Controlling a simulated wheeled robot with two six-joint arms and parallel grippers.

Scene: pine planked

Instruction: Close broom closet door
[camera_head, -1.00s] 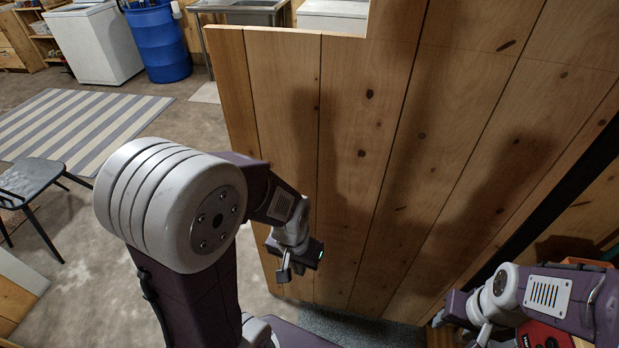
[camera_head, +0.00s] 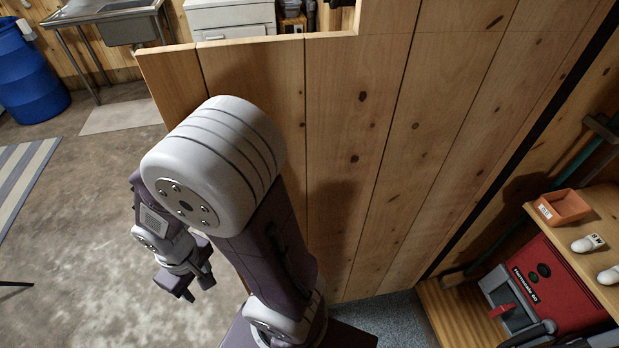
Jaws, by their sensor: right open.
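The closet door (camera_head: 355,110) is a tall panel of knotty pine planks filling the middle of the head view. It stands open, with its free edge at the left and the closet interior showing at the right beyond a dark gap. My right gripper (camera_head: 188,284) is open and empty, low at the left, over the concrete floor and apart from the door. My right arm's thick pale elbow and dark link cover part of the door's lower left. My left gripper is not in view.
The closet holds a wooden shelf (camera_head: 592,225) with an orange bin (camera_head: 563,207) and white items, above a red machine (camera_head: 548,283). A blue barrel (camera_head: 30,80) and a metal sink (camera_head: 128,22) stand behind at left.

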